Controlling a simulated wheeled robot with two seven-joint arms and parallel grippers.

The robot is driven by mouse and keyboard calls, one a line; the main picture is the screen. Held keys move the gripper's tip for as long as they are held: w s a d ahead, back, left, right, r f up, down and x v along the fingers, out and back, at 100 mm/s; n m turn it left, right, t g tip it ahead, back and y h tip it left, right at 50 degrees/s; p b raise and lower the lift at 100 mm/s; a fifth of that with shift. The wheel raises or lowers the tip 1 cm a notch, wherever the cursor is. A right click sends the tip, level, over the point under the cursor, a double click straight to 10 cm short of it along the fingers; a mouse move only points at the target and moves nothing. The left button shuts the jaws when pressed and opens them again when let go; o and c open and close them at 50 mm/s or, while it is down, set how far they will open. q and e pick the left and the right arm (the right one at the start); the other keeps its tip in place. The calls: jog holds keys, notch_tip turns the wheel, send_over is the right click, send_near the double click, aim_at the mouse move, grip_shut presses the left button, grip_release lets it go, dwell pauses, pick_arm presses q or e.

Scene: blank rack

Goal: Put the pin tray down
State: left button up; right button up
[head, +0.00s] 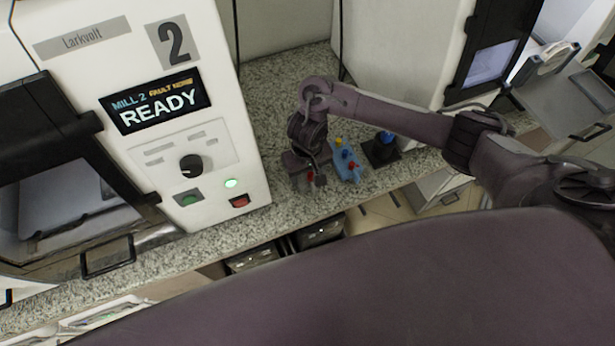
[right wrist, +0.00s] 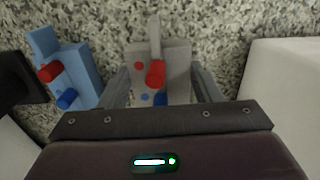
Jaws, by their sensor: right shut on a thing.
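My right gripper (head: 312,180) is low over the granite counter between the two white machines. In the right wrist view the gripper (right wrist: 160,88) is shut on a grey pin tray (right wrist: 178,62), with one finger on either side. In the head view the gripper mostly hides this tray; a red spot shows there. I cannot tell whether the tray touches the counter. My left gripper is not in view.
A blue pin tray (head: 346,163) with yellow, blue and red pins stands beside the grey one. A black block with a blue top (head: 383,149) is beyond it. The Mill 2 machine (head: 215,160) stands left. Speckled counter (head: 285,85) is free behind; its front edge is close.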

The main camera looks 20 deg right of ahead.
jog(key=shift+f, duration=0.85)
jog(key=shift+f, duration=0.1)
jog(key=o, duration=1)
jog(key=shift+o, duration=0.2)
jog(key=shift+r, duration=0.35)
notch_tip(320, 180, up, 12)
jog(key=p, duration=0.5)
jog(key=shift+f, duration=0.2)
jog(key=shift+f, duration=0.1)
